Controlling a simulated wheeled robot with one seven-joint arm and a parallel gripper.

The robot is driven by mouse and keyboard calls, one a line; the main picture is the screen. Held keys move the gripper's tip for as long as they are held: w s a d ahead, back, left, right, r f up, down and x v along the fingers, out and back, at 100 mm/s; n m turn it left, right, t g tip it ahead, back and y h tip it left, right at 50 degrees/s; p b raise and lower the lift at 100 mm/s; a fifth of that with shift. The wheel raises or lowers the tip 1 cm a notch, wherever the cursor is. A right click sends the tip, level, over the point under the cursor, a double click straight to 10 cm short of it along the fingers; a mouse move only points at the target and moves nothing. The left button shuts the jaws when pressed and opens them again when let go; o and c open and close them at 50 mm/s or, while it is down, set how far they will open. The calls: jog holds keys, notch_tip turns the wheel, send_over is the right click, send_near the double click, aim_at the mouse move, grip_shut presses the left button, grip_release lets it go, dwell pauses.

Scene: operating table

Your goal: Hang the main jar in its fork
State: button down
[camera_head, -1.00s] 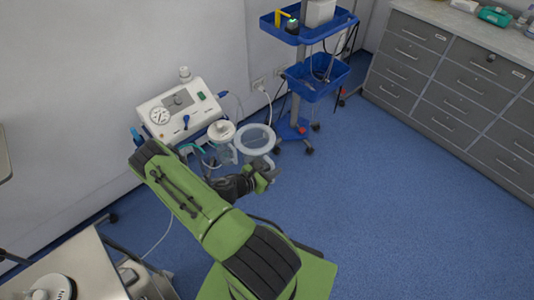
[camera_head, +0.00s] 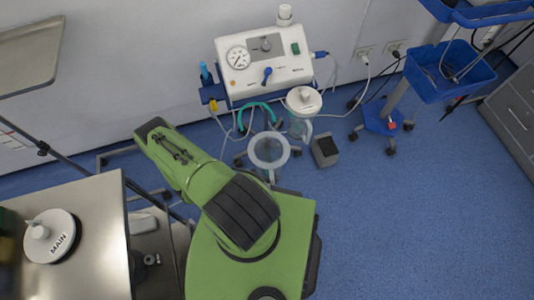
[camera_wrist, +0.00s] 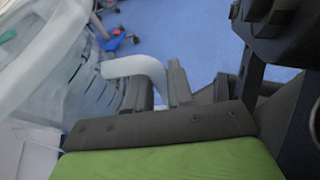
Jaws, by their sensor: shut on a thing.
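The open clear jar (camera_head: 268,151), with a pale round rim, is in front of the suction unit (camera_head: 265,58) in the head view. In the wrist view the clear jar (camera_wrist: 58,65) fills the left side. My gripper (camera_wrist: 160,80) is shut on its white curved handle (camera_wrist: 138,67). The arm hides my gripper in the head view. A second clear jar (camera_head: 300,126) with a white lid (camera_head: 303,99) is right of and behind the open jar. A white lid marked MAIN (camera_head: 60,244) lies on the steel table. I cannot make out the empty fork.
A teal hose (camera_head: 257,106) loops below the unit, just behind the open jar. A dark pedal-like box (camera_head: 325,151) stands on the floor at right. A blue trolley base (camera_head: 386,119) is farther right. The steel table (camera_head: 95,205) is at left. Blue floor at right is clear.

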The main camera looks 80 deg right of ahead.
jog(key=w+d+b, duration=0.2)
jog(key=d, duration=0.2)
jog(key=w+d+b, duration=0.3)
jog(key=d, duration=0.1)
jog(key=w+d+f+b, duration=0.1)
jog(key=w+d+b, duration=0.1)
jog(key=d, duration=0.3)
jog(key=shift+w+d+f+b, duration=0.1)
jog(key=shift+w+b, duration=0.2)
jog(key=shift+b, duration=0.35)
jog(key=shift+w+d+f+b, duration=0.4)
jog(key=shift+d+f+b, duration=0.25)
jog(key=shift+b, duration=0.55)
jog(key=c, duration=0.9)
grip_release()
jog(key=p+v, duration=0.1)
jog(key=v, duration=1.1)
